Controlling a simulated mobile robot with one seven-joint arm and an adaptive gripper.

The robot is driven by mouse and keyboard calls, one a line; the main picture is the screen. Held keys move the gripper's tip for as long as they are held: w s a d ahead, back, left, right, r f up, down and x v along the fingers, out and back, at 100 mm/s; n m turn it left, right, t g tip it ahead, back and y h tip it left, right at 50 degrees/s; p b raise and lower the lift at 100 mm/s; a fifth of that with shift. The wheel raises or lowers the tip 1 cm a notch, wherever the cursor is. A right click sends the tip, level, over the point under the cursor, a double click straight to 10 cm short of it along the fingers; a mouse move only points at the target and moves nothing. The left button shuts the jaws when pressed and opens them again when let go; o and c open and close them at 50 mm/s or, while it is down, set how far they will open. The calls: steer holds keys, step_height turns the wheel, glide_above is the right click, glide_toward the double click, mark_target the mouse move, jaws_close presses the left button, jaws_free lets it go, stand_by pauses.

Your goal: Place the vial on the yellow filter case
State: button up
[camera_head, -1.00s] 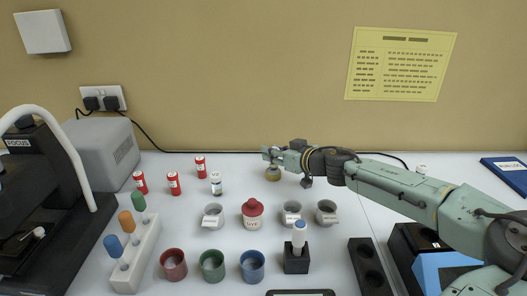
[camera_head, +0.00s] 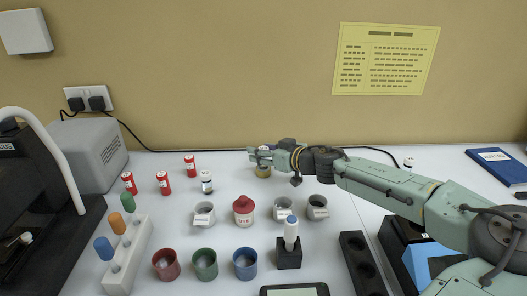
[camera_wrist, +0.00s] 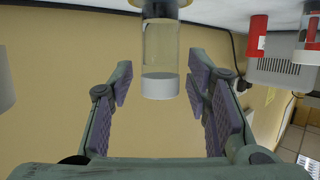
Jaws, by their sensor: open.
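In the wrist view, which is upside down, a clear vial (camera_wrist: 160,50) with a white cap (camera_wrist: 160,86) stands upright. In the head view the yellow filter case (camera_head: 263,172) sits on the table below my gripper (camera_head: 258,155), and the vial is mostly hidden by the fingers. My gripper (camera_wrist: 165,90) is open, with one finger on each side of the vial and gaps visible on both sides.
Small red bottles (camera_head: 163,184) and another vial (camera_head: 206,182) stand to the left. The wall (camera_head: 230,80) is close behind; bare table lies around the case.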

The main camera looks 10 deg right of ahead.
steer(key=shift+r, duration=0.25)
steer(key=v, duration=1.2)
steer(key=shift+f, duration=0.15)
